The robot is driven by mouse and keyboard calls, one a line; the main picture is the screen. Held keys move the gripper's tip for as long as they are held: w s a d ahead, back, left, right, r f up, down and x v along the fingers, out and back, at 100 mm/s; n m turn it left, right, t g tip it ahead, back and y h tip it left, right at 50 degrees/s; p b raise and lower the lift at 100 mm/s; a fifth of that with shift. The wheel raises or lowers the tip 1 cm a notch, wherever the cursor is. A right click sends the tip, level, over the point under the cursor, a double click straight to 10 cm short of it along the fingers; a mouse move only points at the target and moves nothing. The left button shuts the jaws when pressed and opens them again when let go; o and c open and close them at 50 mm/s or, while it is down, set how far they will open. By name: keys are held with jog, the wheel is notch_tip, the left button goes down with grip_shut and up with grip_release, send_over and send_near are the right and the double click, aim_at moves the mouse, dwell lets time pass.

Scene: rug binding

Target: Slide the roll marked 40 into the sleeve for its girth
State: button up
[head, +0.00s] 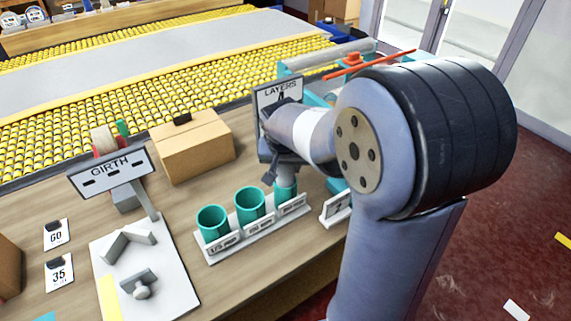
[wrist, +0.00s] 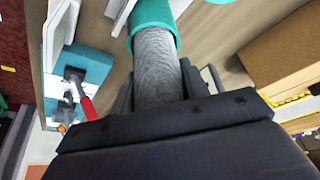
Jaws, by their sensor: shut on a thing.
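My gripper (wrist: 160,92) is shut on a grey, fuzzy roll (wrist: 157,62). In the wrist view the roll's far end meets the mouth of a teal sleeve (wrist: 152,12) and appears to be inside it; how deep, I cannot tell. In the head view this is the right sleeve (head: 286,190) of a white rack, with my gripper (head: 284,168) just above it. The middle sleeve (head: 250,203) and left sleeve (head: 212,220) look empty. Their labels are too small to read surely. No number shows on the held roll.
A GIRTH sign (head: 112,171) stands over a white board (head: 165,285) with grey blocks. Cards marked 60 (head: 57,234) and 35 (head: 59,273) lie left. A cardboard box (head: 192,146) and LAYERS sign (head: 279,91) stand behind the rack. A small sign (head: 336,209) stands right.

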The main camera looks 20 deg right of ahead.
jog(key=o, duration=1.3)
jog(key=shift+o, duration=0.2)
jog(key=v, duration=1.2)
jog(key=shift+p, duration=0.4)
jog(key=x, duration=1.3)
notch_tip(320, 180, up, 4)
jog(key=shift+s+r, duration=0.15)
jog(key=shift+r, duration=0.05)
